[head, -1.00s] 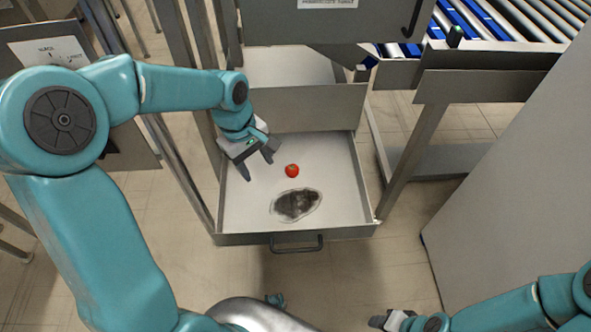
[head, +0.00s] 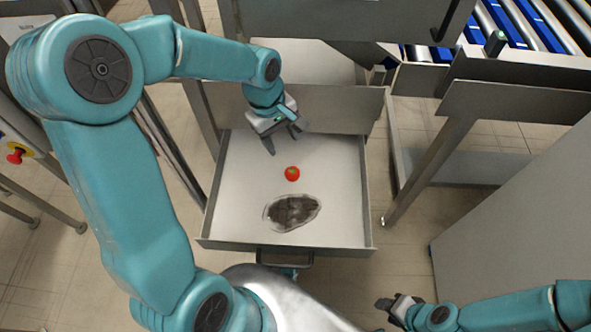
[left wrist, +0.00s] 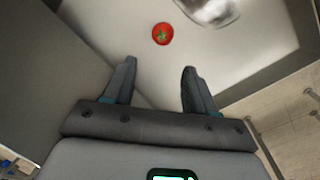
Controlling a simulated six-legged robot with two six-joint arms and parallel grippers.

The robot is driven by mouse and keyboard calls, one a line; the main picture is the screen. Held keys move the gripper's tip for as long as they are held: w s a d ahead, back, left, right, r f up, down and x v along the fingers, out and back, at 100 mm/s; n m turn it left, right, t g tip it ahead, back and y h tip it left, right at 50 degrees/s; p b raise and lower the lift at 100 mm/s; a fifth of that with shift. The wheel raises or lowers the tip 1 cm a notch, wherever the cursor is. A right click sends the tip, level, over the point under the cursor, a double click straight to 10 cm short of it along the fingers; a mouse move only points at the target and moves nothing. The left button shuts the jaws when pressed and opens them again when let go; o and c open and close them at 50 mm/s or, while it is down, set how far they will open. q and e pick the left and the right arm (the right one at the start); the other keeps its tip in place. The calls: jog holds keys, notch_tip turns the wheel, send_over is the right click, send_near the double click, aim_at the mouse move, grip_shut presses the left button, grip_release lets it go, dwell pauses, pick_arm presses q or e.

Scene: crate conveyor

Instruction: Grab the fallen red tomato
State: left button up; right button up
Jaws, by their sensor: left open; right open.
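The red tomato (head: 292,173) with a green stem lies on the light floor of an open drawer (head: 240,200). It also shows in the left wrist view (left wrist: 162,34), beyond the fingertips and a little left of the middle between them. My left gripper (head: 284,146) is open and empty, above the drawer and just behind the tomato in the head view. In the left wrist view the two fingers (left wrist: 153,72) are apart, with nothing between them. My right gripper (head: 385,311) is low at the bottom right of the head view, open and away from the drawer.
A dark stain-like patch (head: 292,212) in a clear outline lies in the drawer in front of the tomato. The drawer has low walls and a dark front handle (head: 285,260). A roller conveyor (head: 530,30) stands at the back right, and a grey panel (head: 530,220) at the right.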

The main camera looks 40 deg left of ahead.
pick_arm(q)
jog(key=b, duration=0.1)
send_over(291, 171)
jog(key=a, duration=0.1)
notch_tip(291, 171, down, 7)
jog(key=shift+s+f, duration=0.15)
jog(key=f, duration=0.2)
jog(key=f+b, duration=0.1)
jog(key=f, duration=0.1)
jog(key=d+f, duration=0.1)
jog(key=shift+w+f+b, duration=0.2)
jog(key=shift+f+b, duration=0.15)
jog(key=shift+f, duration=0.05)
jog(key=c, duration=0.8)
